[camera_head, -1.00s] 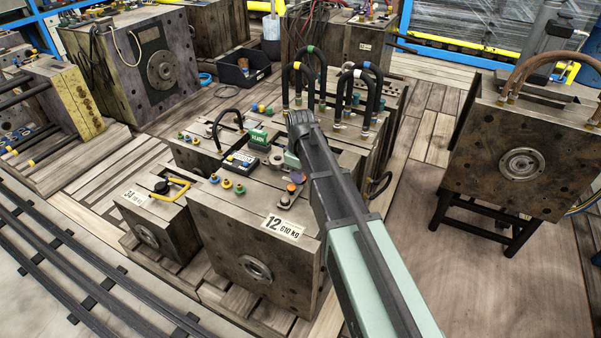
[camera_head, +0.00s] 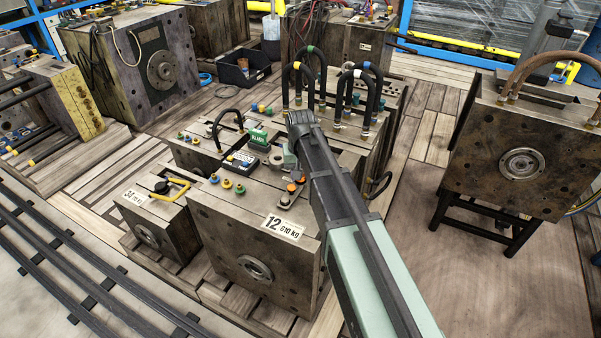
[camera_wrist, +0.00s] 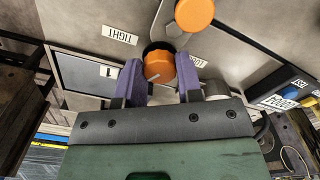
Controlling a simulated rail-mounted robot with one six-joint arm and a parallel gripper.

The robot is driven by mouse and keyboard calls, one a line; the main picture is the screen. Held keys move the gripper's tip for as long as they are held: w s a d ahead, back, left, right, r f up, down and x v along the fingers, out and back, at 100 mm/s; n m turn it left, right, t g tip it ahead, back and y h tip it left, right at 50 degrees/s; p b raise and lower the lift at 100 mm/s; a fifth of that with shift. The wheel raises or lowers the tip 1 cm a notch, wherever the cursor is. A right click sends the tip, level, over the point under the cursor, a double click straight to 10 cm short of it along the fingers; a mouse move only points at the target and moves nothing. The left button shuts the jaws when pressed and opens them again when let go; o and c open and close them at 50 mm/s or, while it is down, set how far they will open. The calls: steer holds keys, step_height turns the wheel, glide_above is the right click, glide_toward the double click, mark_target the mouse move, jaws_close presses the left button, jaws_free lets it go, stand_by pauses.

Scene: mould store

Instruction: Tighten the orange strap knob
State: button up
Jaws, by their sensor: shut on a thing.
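An orange knob (camera_wrist: 159,66) sits between the two purple fingers of my gripper (camera_wrist: 160,72) in the wrist view. My gripper is shut on the knob's sides. A pale pointer line shows on the knob's face. A "TIGHT" label (camera_wrist: 120,36) lies to the upper left, and another label (camera_wrist: 197,61), partly hidden by the right finger, is to the right. A second orange round piece (camera_wrist: 195,14) is above the knob. In the head view, an orange part (camera_head: 291,188) shows on the block marked 12 (camera_head: 255,235); my arm hides much of the grip.
Black hoses (camera_head: 347,95) loop up just behind my arm. The smaller block marked 34 (camera_head: 145,235) has a yellow handle. A mould on a stand (camera_head: 515,165) is at right.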

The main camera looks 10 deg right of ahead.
steer(key=m, duration=0.5)
steer(key=shift+m, duration=0.3)
steer(key=m, duration=0.5)
steer(key=shift+m, duration=0.3)
steer(key=o, duration=0.9)
step_height(320, 180, up, 11)
steer(key=p, duration=1)
steer(key=shift+f+p, duration=0.1)
steer(key=shift+p, duration=0.3)
